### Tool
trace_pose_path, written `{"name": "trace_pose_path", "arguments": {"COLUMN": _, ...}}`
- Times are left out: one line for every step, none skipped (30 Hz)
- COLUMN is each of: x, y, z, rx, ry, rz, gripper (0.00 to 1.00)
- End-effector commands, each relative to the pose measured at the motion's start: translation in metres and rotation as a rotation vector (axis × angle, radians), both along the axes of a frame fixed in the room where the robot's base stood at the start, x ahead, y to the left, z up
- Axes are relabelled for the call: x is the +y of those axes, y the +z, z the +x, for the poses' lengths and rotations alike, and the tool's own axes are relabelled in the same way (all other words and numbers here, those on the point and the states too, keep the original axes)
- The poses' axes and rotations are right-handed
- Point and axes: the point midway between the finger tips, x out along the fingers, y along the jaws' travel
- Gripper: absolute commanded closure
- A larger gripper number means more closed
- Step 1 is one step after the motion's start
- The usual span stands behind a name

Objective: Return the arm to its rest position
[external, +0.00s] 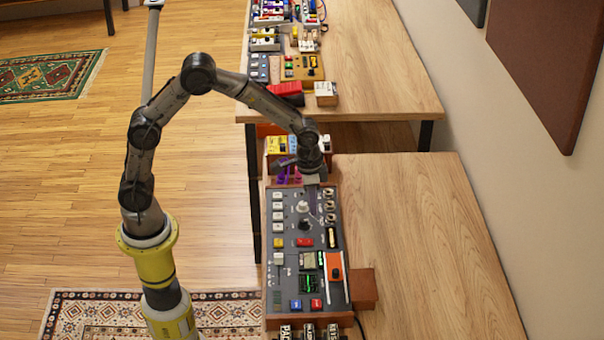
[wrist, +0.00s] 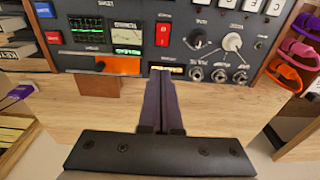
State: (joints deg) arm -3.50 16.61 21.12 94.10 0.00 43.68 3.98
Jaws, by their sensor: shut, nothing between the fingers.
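My gripper (external: 312,184) is at the end of my bent arm, over the far part of a grey control panel on the wooden desk. In the wrist view my gripper (wrist: 161,82) shows two dark fingers pressed together with nothing between them. The fingertips point at the control panel (wrist: 180,40), close to its lower edge by a small lit window. I cannot tell whether they touch it. In the external view the panel (external: 290,255) has white buttons, knobs, toggle switches and an orange slider plate (external: 334,271).
A second wooden table (external: 380,70) behind holds several small coloured devices. A small brown wooden block (external: 363,288) juts from the panel's right side. Purple, pink and orange items (wrist: 295,55) hang beside the panel. The desk's right side (external: 430,240) is clear, and open floor lies left.

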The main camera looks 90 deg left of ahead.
Motion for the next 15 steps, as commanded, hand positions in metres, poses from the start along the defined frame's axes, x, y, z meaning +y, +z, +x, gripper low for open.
{"name": "trace_pose_path", "arguments": {"x": -0.002, "y": 0.026, "z": 0.000, "rx": -0.052, "ry": -0.005, "rz": 0.003, "gripper": 1.00}}
{"name": "trace_pose_path", "arguments": {"x": -0.003, "y": 0.040, "z": -0.002, "rx": -0.079, "ry": -0.007, "rz": 0.005, "gripper": 1.00}}
{"name": "trace_pose_path", "arguments": {"x": -0.005, "y": 0.060, "z": -0.007, "rx": -0.114, "ry": -0.010, "rz": 0.007, "gripper": 1.00}}
{"name": "trace_pose_path", "arguments": {"x": -0.006, "y": 0.075, "z": -0.012, "rx": -0.141, "ry": -0.012, "rz": 0.008, "gripper": 1.00}}
{"name": "trace_pose_path", "arguments": {"x": -0.008, "y": 0.089, "z": -0.018, "rx": -0.167, "ry": -0.014, "rz": 0.009, "gripper": 1.00}}
{"name": "trace_pose_path", "arguments": {"x": -0.009, "y": 0.107, "z": -0.028, "rx": -0.198, "ry": -0.016, "rz": 0.010, "gripper": 1.00}}
{"name": "trace_pose_path", "arguments": {"x": -0.011, "y": 0.119, "z": -0.036, "rx": -0.221, "ry": -0.017, "rz": 0.011, "gripper": 1.00}}
{"name": "trace_pose_path", "arguments": {"x": -0.012, "y": 0.130, "z": -0.045, "rx": -0.242, "ry": -0.019, "rz": 0.012, "gripper": 1.00}}
{"name": "trace_pose_path", "arguments": {"x": -0.014, "y": 0.144, "z": -0.058, "rx": -0.270, "ry": -0.020, "rz": 0.011, "gripper": 1.00}}
{"name": "trace_pose_path", "arguments": {"x": -0.015, "y": 0.154, "z": -0.068, "rx": -0.289, "ry": -0.022, "rz": 0.011, "gripper": 1.00}}
{"name": "trace_pose_path", "arguments": {"x": -0.016, "y": 0.163, "z": -0.079, "rx": -0.308, "ry": -0.022, "rz": 0.011, "gripper": 1.00}}
{"name": "trace_pose_path", "arguments": {"x": -0.018, "y": 0.173, "z": -0.093, "rx": -0.333, "ry": -0.023, "rz": 0.011, "gripper": 1.00}}
{"name": "trace_pose_path", "arguments": {"x": -0.019, "y": 0.180, "z": -0.105, "rx": -0.351, "ry": -0.023, "rz": 0.011, "gripper": 1.00}}
{"name": "trace_pose_path", "arguments": {"x": -0.020, "y": 0.186, "z": -0.116, "rx": -0.368, "ry": -0.023, "rz": 0.011, "gripper": 1.00}}
{"name": "trace_pose_path", "arguments": {"x": -0.021, "y": 0.193, "z": -0.132, "rx": -0.392, "ry": -0.023, "rz": 0.011, "gripper": 1.00}}
